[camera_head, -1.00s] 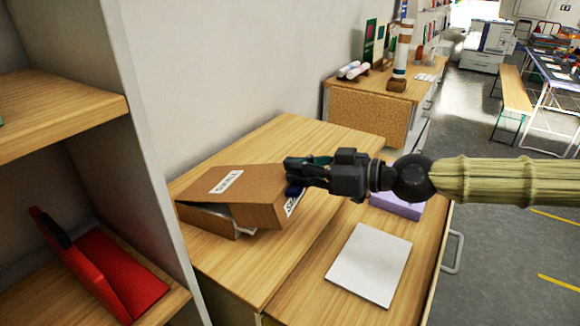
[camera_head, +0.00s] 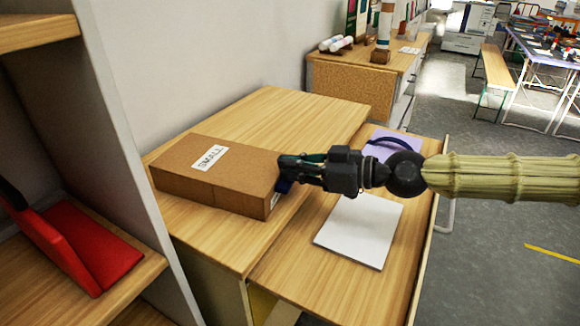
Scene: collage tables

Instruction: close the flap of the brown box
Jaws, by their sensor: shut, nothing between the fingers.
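The brown box (camera_head: 215,191) lies on the wooden table top, with a white label reading "SMALL" on its upper face. Its flap (camera_head: 232,163) lies flat over the top, and no gap shows along the front side. My gripper (camera_head: 283,174) is shut with nothing in it, at the right end of the box. Its fingertips are at or very near the box's right upper edge; whether they touch cannot be told. The gripper hides part of the box's right end.
A white sheet or pad (camera_head: 360,231) lies on the lower surface in front, with a purple item (camera_head: 396,143) behind it. A red holder (camera_head: 90,250) stands on the shelf at left. The table top (camera_head: 285,112) behind the box is clear.

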